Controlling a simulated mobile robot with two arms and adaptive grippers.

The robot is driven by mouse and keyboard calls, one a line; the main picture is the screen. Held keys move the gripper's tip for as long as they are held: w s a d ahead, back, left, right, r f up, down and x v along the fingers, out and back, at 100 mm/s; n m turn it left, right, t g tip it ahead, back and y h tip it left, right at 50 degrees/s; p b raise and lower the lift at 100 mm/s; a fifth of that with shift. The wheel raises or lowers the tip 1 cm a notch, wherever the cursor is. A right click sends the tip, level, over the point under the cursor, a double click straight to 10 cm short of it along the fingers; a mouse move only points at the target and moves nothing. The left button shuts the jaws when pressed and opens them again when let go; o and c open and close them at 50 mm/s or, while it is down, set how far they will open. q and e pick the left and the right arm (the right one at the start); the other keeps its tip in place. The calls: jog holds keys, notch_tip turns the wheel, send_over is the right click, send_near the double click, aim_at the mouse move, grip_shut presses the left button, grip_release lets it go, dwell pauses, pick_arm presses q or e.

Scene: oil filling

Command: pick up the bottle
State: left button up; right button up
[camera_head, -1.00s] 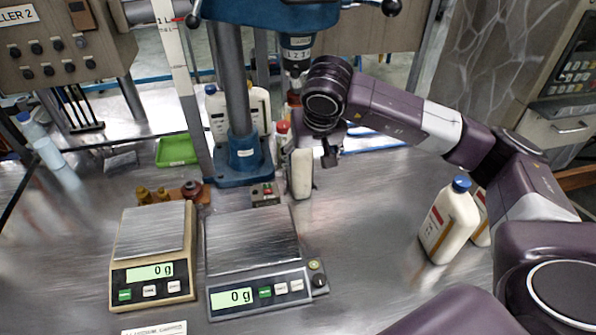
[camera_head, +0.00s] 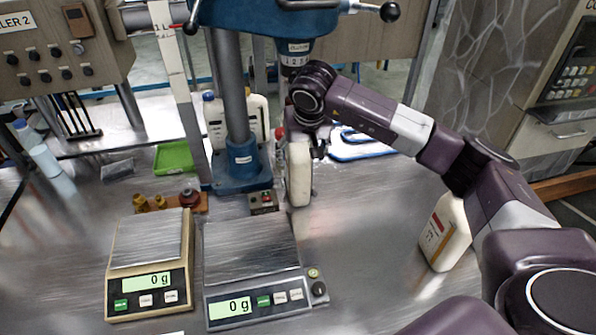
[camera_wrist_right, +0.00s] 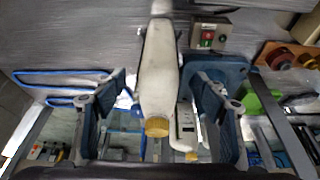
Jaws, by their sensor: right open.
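A white bottle (camera_head: 299,172) stands on the metal table right of the drill press column. In the right wrist view this bottle (camera_wrist_right: 159,75) has a yellow cap and lies between the two spread fingers. My right gripper (camera_wrist_right: 160,82) is open, with a gap on each side of the bottle. In the head view my right gripper (camera_head: 308,140) is at the bottle's upper part and hides its top. Another white bottle (camera_head: 446,238) stands at the right, its top hidden by my right arm. My left gripper is not in view.
Two scales reading 0 g, one beige (camera_head: 150,282) and one grey (camera_head: 258,306), stand at the front left. The blue drill press base (camera_head: 240,172) is close left of the bottle. White jugs (camera_head: 214,122) stand behind it.

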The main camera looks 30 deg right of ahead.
aim_at(299, 146)
jog(key=shift+w+d+r, duration=0.1)
jog(key=shift+w+d, duration=0.05)
jog(key=shift+w, duration=0.4)
jog(key=w, duration=0.1)
jog(key=w+d+p, duration=0.1)
jog(key=w, duration=0.1)
jog(key=shift+w+f+p, duration=0.15)
jog(key=shift+f+p, duration=0.15)
jog(key=shift+p, duration=0.25)
jog(key=shift+w+d+f, duration=0.1)
jog(key=shift+w+f, duration=0.05)
jog(key=shift+f, duration=0.2)
grip_shut()
jog(key=shift+w+r, duration=0.1)
